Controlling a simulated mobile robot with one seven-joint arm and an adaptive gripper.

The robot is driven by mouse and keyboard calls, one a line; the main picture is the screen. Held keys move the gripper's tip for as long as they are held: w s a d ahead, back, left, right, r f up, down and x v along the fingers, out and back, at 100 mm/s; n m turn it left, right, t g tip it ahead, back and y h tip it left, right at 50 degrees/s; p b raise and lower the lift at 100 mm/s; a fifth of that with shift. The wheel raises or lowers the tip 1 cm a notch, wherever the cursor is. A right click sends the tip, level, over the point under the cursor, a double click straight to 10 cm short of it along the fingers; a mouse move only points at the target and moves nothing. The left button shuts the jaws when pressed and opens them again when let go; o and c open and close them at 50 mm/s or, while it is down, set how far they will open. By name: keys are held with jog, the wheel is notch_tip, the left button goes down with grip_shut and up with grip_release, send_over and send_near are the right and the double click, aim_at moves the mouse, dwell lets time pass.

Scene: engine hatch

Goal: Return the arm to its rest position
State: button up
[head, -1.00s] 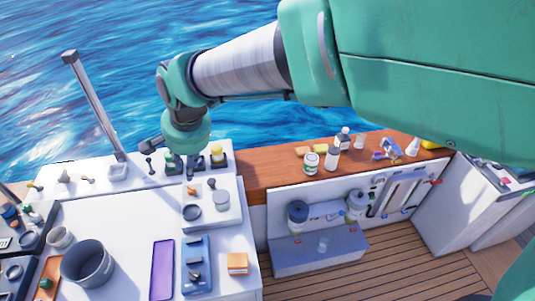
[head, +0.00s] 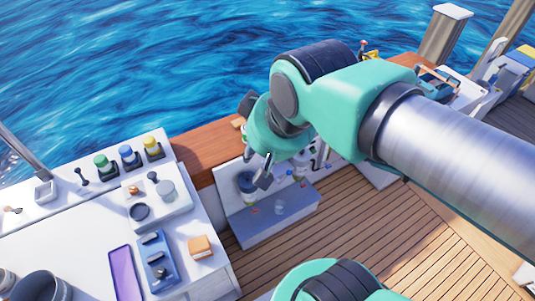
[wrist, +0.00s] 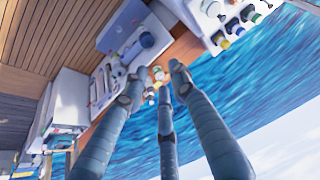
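My teal arm reaches in from the right in the head view, bent at the elbow, with its wrist hanging over the wooden ledge and the grey-white step unit. My gripper (head: 260,172) points down there. In the wrist view my gripper (wrist: 158,82) shows several long dark fingers spread apart, with nothing held between them. Small bottles seen between the fingertips stand beyond them on the ledge. The arm hides part of the ledge and the items on it in the head view.
The wooden deck (head: 350,225) is open below the arm. Water lies behind.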

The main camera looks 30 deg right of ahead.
jog(key=shift+s+d+f, duration=0.25)
jog(key=shift+s+d, duration=0.35)
jog(key=shift+s, duration=0.25)
notch_tip(320, 180, down, 6)
jog(key=b, duration=0.6)
jog(key=shift+f+b, duration=0.25)
jog(key=shift+b, duration=0.05)
